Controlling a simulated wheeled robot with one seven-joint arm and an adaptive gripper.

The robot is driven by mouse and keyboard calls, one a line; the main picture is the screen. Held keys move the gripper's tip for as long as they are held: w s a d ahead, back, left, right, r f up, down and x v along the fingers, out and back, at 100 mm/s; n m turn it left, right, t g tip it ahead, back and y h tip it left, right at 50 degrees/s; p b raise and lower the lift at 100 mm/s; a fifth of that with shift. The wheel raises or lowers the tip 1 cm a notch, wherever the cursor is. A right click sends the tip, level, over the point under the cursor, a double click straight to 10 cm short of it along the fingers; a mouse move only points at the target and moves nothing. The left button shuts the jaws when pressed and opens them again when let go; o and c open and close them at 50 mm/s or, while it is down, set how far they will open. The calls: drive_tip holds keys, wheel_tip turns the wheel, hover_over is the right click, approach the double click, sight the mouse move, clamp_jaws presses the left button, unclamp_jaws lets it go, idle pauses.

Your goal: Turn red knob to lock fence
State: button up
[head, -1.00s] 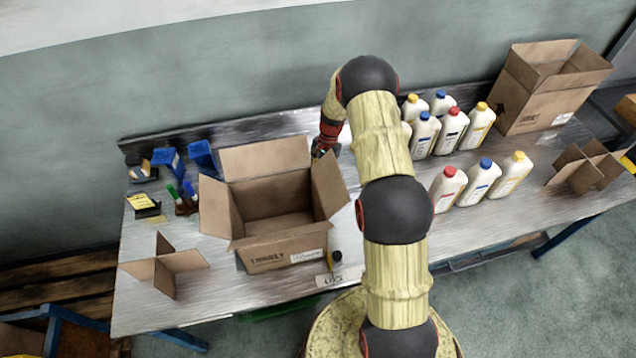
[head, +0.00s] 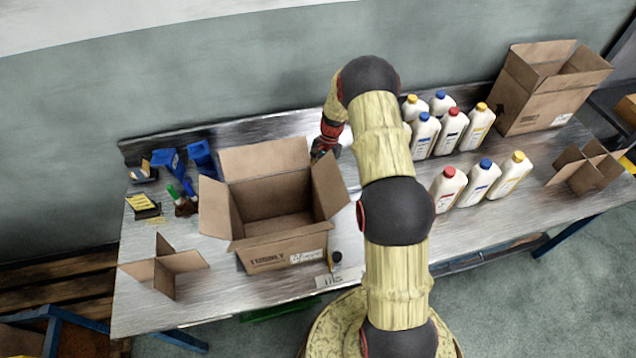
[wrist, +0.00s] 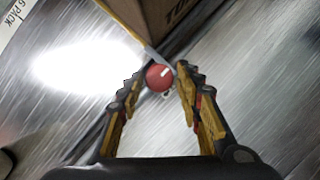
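The red knob (wrist: 160,77), round with a pale mark on its top, sits between the fingertips of my gripper (wrist: 161,74) in the wrist view. The fingers stand apart on either side of it. A gap shows on the left, and the right fingertip is very close; I cannot tell whether it touches. In the head view my gripper (head: 325,148) is beside the back right corner of the open cardboard box (head: 270,258), partly hidden by my arm; the knob is not discernible there. A corner of the box (wrist: 178,14) shows above the knob. I cannot clearly make out the fence.
The metal table (head: 215,298) holds several white bottles (head: 450,130) to the right and another open box (head: 545,95) at the far right. Cardboard dividers (head: 165,268) stand at the left. Blue bins (head: 203,155) and small items are at the back left.

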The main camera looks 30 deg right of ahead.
drive_tip(key=shift+r, duration=0.1)
drive_tip(key=v, duration=1.1)
drive_tip(key=shift+d+r, duration=0.2)
drive_tip(key=shift+r, duration=0.15)
